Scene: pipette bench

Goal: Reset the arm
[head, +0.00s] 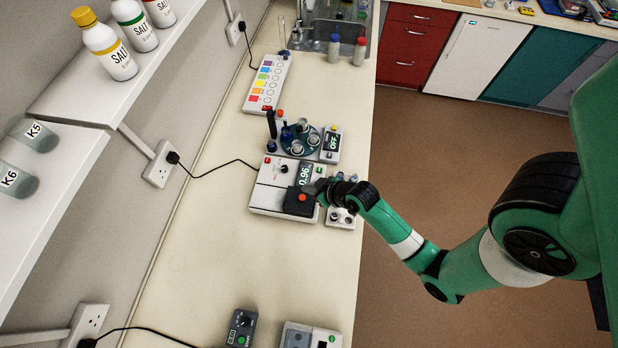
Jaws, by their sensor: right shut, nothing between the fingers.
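My right arm, green with black joints, reaches in from the right over the bench. Its gripper (318,187) is small and dark in the head view, shut and empty. It is just above the right side of a white device (268,198) with a display reading about 0.96 and a dark pad with a red button (301,198). I cannot tell whether the fingers touch the device. My left gripper does not show.
A round dark rack (301,138) and a small box reading OFF (331,142) stand just behind the device. A colour-striped strip (267,82) lies farther back. Salt bottles (104,45) stand on the left shelf.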

